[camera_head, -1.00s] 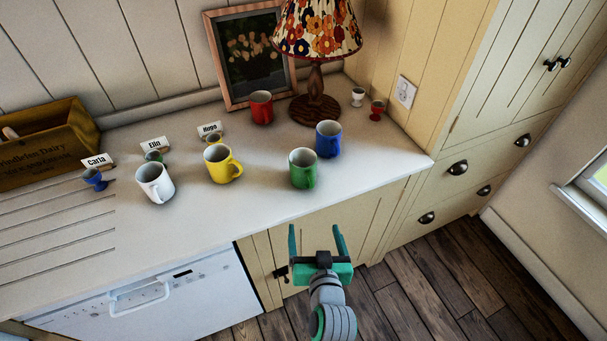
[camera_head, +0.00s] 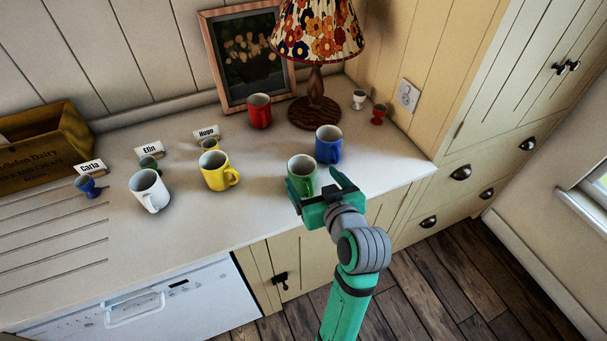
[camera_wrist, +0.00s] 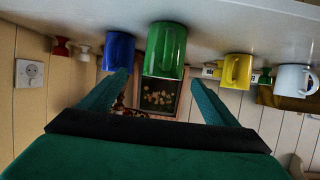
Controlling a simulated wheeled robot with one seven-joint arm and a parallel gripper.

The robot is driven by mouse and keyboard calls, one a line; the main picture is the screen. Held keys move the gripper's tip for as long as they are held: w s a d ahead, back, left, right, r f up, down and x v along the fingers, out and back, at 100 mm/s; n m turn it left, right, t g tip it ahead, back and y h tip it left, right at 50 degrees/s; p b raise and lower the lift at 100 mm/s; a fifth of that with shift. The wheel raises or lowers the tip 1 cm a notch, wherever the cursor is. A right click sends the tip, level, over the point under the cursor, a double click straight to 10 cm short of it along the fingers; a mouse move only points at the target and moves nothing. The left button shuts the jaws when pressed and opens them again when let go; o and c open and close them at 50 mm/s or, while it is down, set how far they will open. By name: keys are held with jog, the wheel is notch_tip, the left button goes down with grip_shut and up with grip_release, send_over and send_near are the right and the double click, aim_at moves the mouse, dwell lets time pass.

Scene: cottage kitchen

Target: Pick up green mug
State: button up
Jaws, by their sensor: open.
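The green mug (camera_head: 303,170) stands upright on the counter near its front edge, in front of and left of the blue mug (camera_head: 328,144). My gripper (camera_head: 312,184) is at the front of the green mug with its jaws open. In the wrist view, which is upside down, the green mug (camera_wrist: 165,50) shows between and beyond my two fingertips (camera_wrist: 160,82). The blue mug (camera_wrist: 119,50) is close beside it there. In the head view my gripper hides the lower part of the green mug. I cannot tell whether the fingers touch it.
A yellow mug (camera_head: 216,172) and a white mug (camera_head: 149,191) stand to the left. A red mug (camera_head: 259,110) and a lamp (camera_head: 314,100) stand behind. The counter's right front corner (camera_head: 400,172) is clear.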

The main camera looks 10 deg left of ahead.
aim_at(298, 163)
jog(key=x, duration=0.5)
jog(key=shift+w+a, duration=0.1)
jog(key=shift+w, duration=0.2)
jog(key=shift+a+x, duration=0.2)
jog(key=shift+x, duration=2.5)
jog(key=shift+s+f, duration=0.15)
jog(key=shift+s, duration=0.1)
jog(key=c, duration=1.4)
